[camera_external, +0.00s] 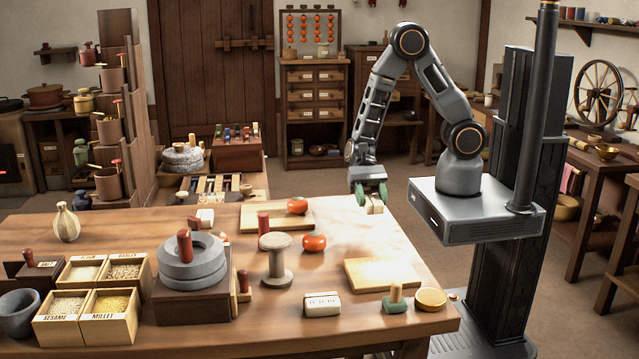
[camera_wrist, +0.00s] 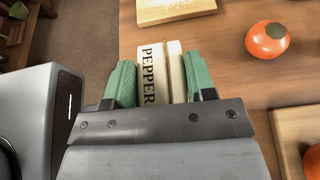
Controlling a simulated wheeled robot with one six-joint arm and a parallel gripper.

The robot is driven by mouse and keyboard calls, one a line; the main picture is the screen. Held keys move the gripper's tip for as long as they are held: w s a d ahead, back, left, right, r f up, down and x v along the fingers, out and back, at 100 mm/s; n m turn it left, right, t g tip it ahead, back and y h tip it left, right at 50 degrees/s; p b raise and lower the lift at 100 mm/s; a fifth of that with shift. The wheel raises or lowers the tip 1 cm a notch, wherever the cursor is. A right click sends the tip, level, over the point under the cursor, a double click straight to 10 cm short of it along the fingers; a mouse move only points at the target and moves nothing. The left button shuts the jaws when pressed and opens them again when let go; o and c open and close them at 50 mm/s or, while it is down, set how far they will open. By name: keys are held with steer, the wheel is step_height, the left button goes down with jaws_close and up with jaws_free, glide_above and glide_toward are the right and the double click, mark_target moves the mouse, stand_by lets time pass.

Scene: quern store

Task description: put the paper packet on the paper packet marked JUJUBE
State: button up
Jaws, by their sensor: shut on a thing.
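My gripper (camera_external: 371,196) is shut on a small cream paper packet (camera_external: 374,208) near the table's right edge. In the wrist view, the green fingers of my gripper (camera_wrist: 160,85) press both sides of the packet (camera_wrist: 153,72), and its label reads PEPPER. It appears to be above the table. I cannot tell which is marked JUJUBE.
A persimmon (camera_external: 314,242), a wooden spool (camera_external: 277,262) and a stone quern (camera_external: 190,262) stand mid-table. Another board (camera_external: 262,219) holds a persimmon (camera_external: 297,205).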

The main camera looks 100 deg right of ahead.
step_height(320, 180, up, 3)
steer(key=shift+f, duration=0.1)
steer(key=a+f+n+g+b, duration=0.2)
steer(key=a+n+g+b, duration=0.1)
steer(key=a+b, duration=0.9)
steer(key=w+a+r+m+t+b, duration=0.1)
steer(key=a+r+t, duration=0.15)
steer(key=a, duration=0.25)
steer(key=w+a+r+m+t, duration=0.1)
steer(key=a+r+m, duration=0.15)
steer(key=a, duration=0.25)
steer(key=w+r+m+t, duration=0.3)
steer(key=w+r+t, duration=0.1)
steer(key=b, duration=0.2)
glide_above(323, 296)
steer(key=shift+m+t+h, duration=0.35)
steer(key=shift+m+h, duration=0.05)
steer(key=shift+m, duration=0.05)
steer(key=f, duration=0.9)
steer(key=shift+s+f, duration=0.2)
steer(key=shift+f, duration=0.15)
steer(key=shift+w+a+f, duration=0.1)
steer(key=shift+w+f, duration=0.1)
steer(key=shift+f, duration=0.25)
steer(key=shift+f+b, duration=0.5)
steer(key=shift+f, duration=0.85)
